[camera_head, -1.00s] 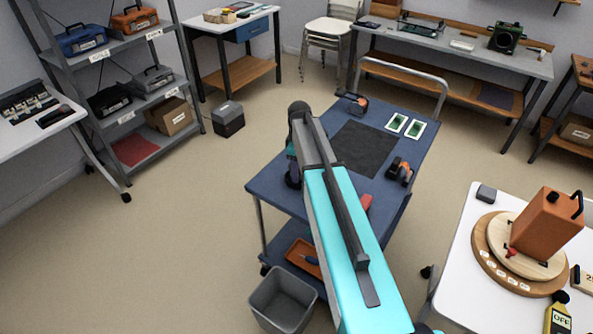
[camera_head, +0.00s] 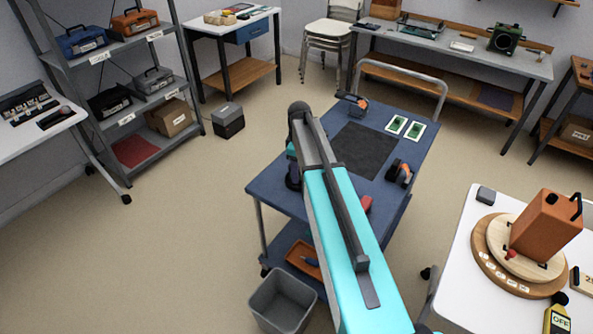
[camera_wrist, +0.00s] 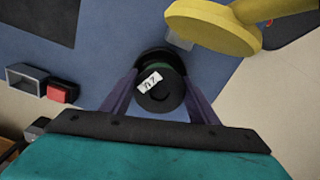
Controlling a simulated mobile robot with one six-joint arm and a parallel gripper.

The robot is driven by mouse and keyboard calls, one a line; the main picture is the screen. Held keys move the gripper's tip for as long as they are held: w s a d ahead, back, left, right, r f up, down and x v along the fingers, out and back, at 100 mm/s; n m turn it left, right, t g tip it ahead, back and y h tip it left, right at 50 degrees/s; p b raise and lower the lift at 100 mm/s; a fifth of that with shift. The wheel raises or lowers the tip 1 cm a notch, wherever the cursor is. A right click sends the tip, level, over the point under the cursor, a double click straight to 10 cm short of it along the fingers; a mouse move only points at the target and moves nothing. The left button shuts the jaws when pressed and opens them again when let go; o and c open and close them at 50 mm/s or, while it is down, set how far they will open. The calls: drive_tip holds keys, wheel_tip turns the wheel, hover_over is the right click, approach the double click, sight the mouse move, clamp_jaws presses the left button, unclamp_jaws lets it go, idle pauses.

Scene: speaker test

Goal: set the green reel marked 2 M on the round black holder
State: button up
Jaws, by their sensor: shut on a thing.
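The reel (camera_wrist: 160,95) shows in the wrist view as a round black face with a white label, its marking turned and hard to read, and a thin green band behind it. My gripper (camera_wrist: 160,100) is shut on it, one purple finger on each side. A dark round edge (camera_wrist: 150,56) shows just beyond the reel. I cannot tell whether it is the black holder or the reel's far rim. In the head view my arm hides the gripper and the reel, above the blue cart (camera_head: 268,188).
In the wrist view a yellow round-ended object (camera_wrist: 212,27) is close at upper right. A grey open box (camera_wrist: 25,78) and a red block (camera_wrist: 62,91) are at left. Two orange-and-black objects (camera_head: 400,173) (camera_head: 352,101) and a dark mat (camera_head: 362,148) are on the cart.

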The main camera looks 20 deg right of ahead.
drive_tip(key=shift+f+b, duration=0.35)
drive_tip(key=shift+f, duration=0.45)
idle(0.9)
drive_tip(key=o, duration=0.8)
drive_tip(key=shift+r, duration=0.15)
drive_tip(key=shift+r+p, duration=3)
drive_tip(key=shift+r, duration=2.35)
